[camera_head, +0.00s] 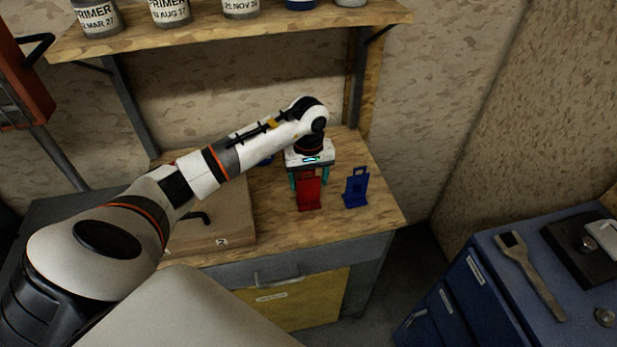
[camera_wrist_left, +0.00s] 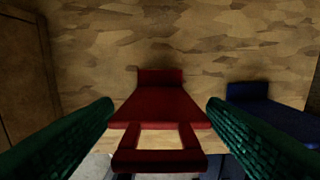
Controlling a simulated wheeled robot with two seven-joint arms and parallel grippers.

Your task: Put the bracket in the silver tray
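A red bracket-like stand (camera_head: 309,192) with an open frame at its top stands upright on the wooden bench. A similar blue one (camera_head: 356,187) stands just right of it. My left gripper (camera_head: 309,180) points down over the red bracket. Its green fingers are spread on either side of the red bracket (camera_wrist_left: 160,105) in the left wrist view, and they look apart from it. The blue bracket (camera_wrist_left: 270,110) lies outside the right finger there. I cannot make out a silver tray for certain. My right gripper is not in view.
A brown board or box (camera_head: 225,225) lies on the bench at left. A shelf (camera_head: 215,38) with paint tins hangs above the arm. A blue cabinet (camera_head: 485,290) at right carries a wrench-like tool (camera_head: 528,275) and a black item (camera_head: 575,262). Bench space right of the blue bracket is clear.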

